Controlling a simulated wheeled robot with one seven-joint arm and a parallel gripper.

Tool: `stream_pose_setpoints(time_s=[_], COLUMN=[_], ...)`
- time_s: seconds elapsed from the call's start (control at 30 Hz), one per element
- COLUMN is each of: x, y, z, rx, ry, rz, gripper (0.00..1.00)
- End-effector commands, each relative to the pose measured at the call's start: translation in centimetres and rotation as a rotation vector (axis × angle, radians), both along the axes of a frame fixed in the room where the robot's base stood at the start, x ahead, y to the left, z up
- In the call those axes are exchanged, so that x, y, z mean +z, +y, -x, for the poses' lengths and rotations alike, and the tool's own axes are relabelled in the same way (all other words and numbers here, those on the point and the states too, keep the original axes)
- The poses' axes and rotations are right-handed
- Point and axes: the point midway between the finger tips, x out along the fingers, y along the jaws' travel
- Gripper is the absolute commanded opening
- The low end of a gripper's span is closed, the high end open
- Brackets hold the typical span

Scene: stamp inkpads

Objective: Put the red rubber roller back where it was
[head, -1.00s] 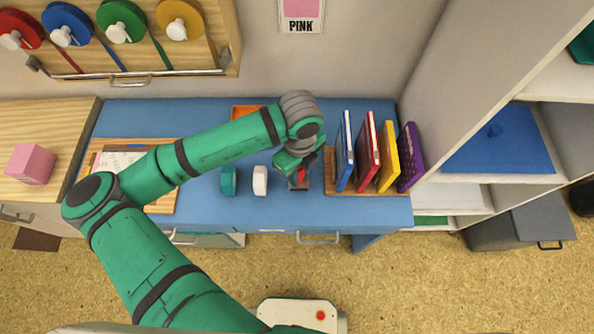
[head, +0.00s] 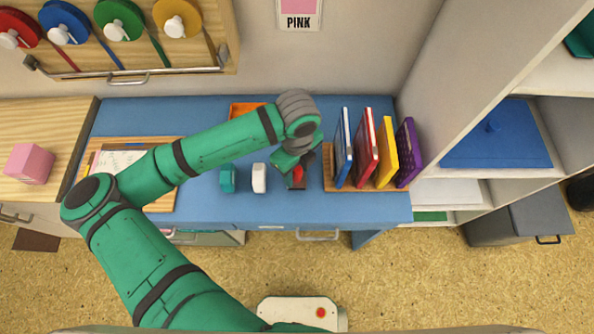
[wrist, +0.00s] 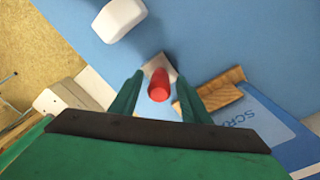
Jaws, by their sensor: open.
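The red rubber roller (head: 298,172) is near the front of the blue desk, at the right end of a row with a teal block and a white block. My gripper (head: 292,163) is just above it and partly covers it. In the wrist view the red roller (wrist: 159,84) shows between the two open fingers of my gripper (wrist: 160,88), with a gap on each side. A small pale grey piece (wrist: 160,64) shows beside the roller. I cannot tell whether the two are joined.
The teal block (head: 227,178) and white block (head: 259,178) stand to the left. A wooden rack (head: 338,181) with several upright books is close on the right. An orange tray (head: 240,110) lies behind my arm. Bare blue desk (head: 215,213) lies in front.

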Motion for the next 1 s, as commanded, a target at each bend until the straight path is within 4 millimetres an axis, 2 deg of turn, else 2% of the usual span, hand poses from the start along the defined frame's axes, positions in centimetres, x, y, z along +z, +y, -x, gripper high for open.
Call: stream_pose_setpoints(time_s=[0.5,0.7,1.0], x=[9.4,11.2,11.5], y=[0.0,0.0,0.2], z=[-0.3,-0.4,-0.4], rx=[0.0,0.0,0.005], ry=[-0.002,-0.001,0.001], rz=[-0.002,0.0,0.001], gripper=[0.43,0.43,0.43])
